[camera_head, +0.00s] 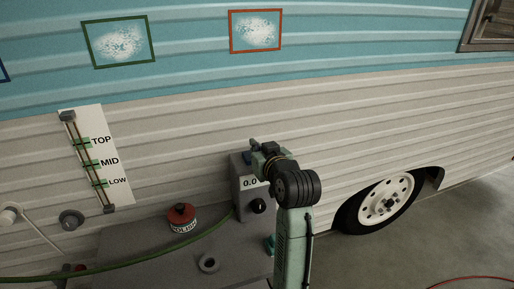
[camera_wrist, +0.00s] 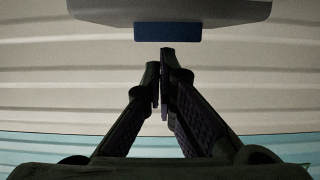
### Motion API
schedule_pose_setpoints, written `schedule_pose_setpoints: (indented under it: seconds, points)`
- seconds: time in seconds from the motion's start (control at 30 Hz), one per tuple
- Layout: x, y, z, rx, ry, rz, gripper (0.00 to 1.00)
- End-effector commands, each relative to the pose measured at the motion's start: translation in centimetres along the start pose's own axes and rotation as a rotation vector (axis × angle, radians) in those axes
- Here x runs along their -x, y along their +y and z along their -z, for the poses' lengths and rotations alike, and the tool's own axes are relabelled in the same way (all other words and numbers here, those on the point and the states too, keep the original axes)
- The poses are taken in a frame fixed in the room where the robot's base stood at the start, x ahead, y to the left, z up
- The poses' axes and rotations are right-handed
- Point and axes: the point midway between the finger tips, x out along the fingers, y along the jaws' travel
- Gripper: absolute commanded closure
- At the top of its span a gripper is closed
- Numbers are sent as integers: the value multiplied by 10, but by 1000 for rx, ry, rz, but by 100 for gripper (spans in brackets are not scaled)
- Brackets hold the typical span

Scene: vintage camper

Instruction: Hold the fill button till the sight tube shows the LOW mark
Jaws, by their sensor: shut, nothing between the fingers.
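The sight tube (camera_head: 87,160) is on a white, tilted board on the camper wall at the left. Green marks beside it read TOP, MID and LOW (camera_head: 100,184); I cannot make out a liquid level. A grey box (camera_head: 242,205) has a 0.0 display and a black knob. A blue block, perhaps the fill button (camera_wrist: 167,32), is on the box in the wrist view. My gripper (camera_wrist: 163,55) is shut and empty, its tips close to the blue block with a small gap in the picture. In the head view my gripper (camera_head: 255,146) is over the box top.
A red POLISH tin (camera_head: 181,218) and a dark ring (camera_head: 208,263) are on the grey bench (camera_head: 150,250). A green hose (camera_head: 150,257) runs across to the box. A camper wheel (camera_head: 385,200) is at the right.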

Motion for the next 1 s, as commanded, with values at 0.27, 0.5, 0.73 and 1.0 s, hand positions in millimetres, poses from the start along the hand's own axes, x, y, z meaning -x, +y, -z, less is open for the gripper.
schedule_pose_setpoints:
  seconds: [0.27,0.5,0.73,1.0]
  points:
    - [-3,0,-13,-1,-2,1,100]
    - [-6,0,-23,-2,-5,1,100]
    - [-7,0,-25,-3,-10,1,100]
    - [-7,0,-26,-4,-13,1,100]
